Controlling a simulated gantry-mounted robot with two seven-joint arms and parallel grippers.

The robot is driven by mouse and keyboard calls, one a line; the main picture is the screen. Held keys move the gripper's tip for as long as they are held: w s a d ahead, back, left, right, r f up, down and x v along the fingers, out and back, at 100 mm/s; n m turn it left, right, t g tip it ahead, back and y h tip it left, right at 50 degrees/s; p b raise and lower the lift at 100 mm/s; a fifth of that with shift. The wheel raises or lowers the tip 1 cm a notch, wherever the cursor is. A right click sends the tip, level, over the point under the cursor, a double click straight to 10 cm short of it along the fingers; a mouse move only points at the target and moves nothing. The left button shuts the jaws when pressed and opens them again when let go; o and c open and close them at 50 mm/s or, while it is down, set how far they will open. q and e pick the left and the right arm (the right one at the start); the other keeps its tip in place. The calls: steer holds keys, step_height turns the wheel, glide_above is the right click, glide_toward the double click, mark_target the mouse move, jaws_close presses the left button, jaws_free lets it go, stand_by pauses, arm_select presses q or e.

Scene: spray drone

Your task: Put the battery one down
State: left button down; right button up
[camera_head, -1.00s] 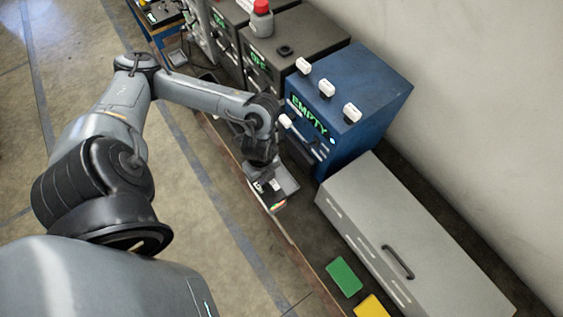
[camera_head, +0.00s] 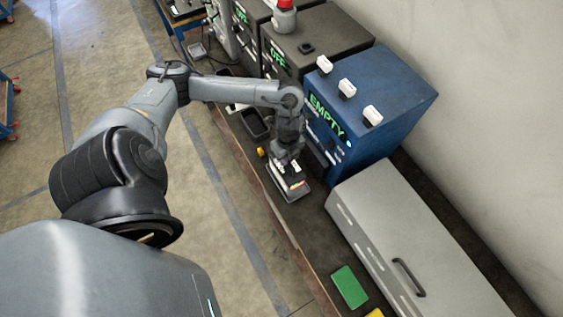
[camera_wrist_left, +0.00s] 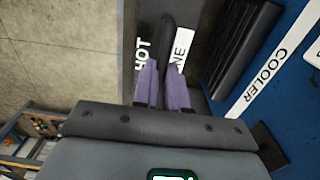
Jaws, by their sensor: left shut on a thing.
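My left gripper (camera_head: 288,160) is shut on the dark battery (camera_head: 289,183), low over the bench in front of the blue cooler (camera_head: 368,100). In the left wrist view, the purple-grey fingers (camera_wrist_left: 164,88) close on a black handle (camera_wrist_left: 166,42). White lettering reading "HOT" and "NE" shows on either side of it; part is hidden behind the handle. In the head view, the battery shows a coloured strip and white marks over a grey plate (camera_head: 303,196). I cannot tell whether it touches that plate. My right gripper is not in view.
The cooler reads "EMPTY" and has white handles on top. A long grey case (camera_head: 415,250) stands at the right. A green pad (camera_head: 349,287) lies in front of it. An open black tray (camera_head: 255,124) sits left of my gripper. Dark units (camera_head: 318,42) stand behind.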

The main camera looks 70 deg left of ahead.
mark_target(286, 169)
arm_select(q)
steer(key=shift+w+a+f, duration=0.4)
steer(key=shift+w+a, duration=0.05)
steer(key=shift+w, duration=0.15)
steer(key=shift+f, duration=1.95)
steer(key=shift+f, duration=0.15)
steer(key=c, duration=1.2)
jaws_free()
steer(key=shift+o, duration=0.2)
